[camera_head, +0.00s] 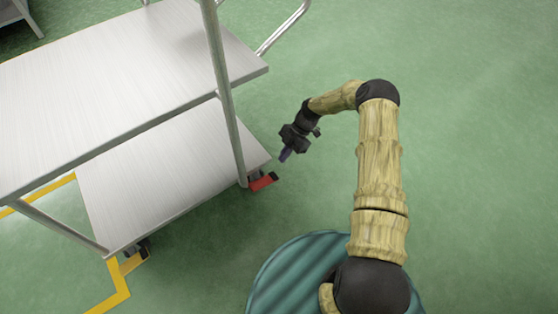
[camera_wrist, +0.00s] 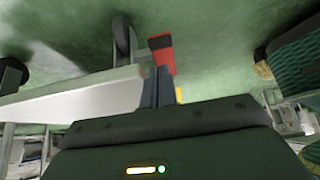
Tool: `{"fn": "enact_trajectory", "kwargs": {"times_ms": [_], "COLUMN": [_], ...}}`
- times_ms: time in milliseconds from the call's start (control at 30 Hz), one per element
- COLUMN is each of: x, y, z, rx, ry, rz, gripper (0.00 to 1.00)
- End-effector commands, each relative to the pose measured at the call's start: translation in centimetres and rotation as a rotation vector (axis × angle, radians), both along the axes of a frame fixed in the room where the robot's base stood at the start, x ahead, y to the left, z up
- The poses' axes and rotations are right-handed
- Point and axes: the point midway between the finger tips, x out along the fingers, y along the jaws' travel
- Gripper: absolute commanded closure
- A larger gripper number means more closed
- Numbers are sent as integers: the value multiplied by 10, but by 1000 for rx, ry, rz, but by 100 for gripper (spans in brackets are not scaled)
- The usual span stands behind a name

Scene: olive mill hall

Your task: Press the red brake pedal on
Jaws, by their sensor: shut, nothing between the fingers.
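The red brake pedal (camera_head: 263,182) juts out at the foot of the cart's near right corner, beside a dark caster, low over the floor. It has a dark end. In the wrist view the red pedal (camera_wrist: 162,55) shows just past my fingertips, with its dark end toward the top. My gripper (camera_head: 285,155) is shut and empty. In the head view it hangs up and right of the pedal, apart from it. In the wrist view my gripper (camera_wrist: 158,72) overlaps the pedal's lower end; I cannot tell there whether they touch.
The metal cart has an upper shelf (camera_head: 120,85), a lower shelf (camera_head: 150,185) and an upright post (camera_head: 224,90) close to the pedal. A caster (camera_wrist: 123,38) shows beside the pedal. Yellow floor tape (camera_head: 118,285) lies at the lower left. Green floor to the right is clear.

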Motion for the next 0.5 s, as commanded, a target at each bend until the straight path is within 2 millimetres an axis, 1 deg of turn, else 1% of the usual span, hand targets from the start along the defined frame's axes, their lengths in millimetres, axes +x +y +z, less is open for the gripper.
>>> {"fn": "enact_trajectory", "kwargs": {"times_ms": [33,200,333,500], "x": [5,15,20,22], "y": [-7,-22,-30,-33], "z": [13,38,50,54], "rx": [0,0,0,0], "ry": [-2,-2,-1,0], "rz": [-4,0,2,4], "gripper": [100,100,100,100]}}
